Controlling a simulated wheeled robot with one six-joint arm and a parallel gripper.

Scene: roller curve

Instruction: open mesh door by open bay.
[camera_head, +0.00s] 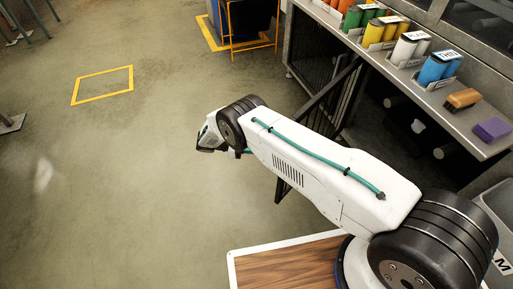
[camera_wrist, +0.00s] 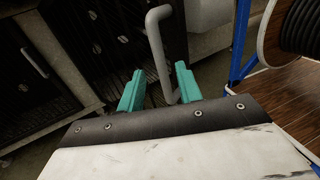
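The mesh door (camera_head: 328,98) stands swung out from the bench front in the head view, partly hidden behind my arm. In the wrist view its dark mesh (camera_wrist: 108,40) fills the upper middle, with a grey bar handle (camera_wrist: 158,40) on it. My gripper (camera_wrist: 160,88) is open, its teal fingers on either side of the handle. Gaps show between the fingers and the bar. The open bay (camera_head: 395,120) under the bench is dark, with some rolls or cylinders inside.
The bench top (camera_head: 405,75) carries coloured cans, a brown brush-like block (camera_head: 463,99) and a purple block (camera_head: 492,130). Another mesh front (camera_head: 315,68) is further along the bench. An orange-framed blue bin (camera_head: 248,20) stands beyond. The floor (camera_head: 130,160) left of my arm is clear.

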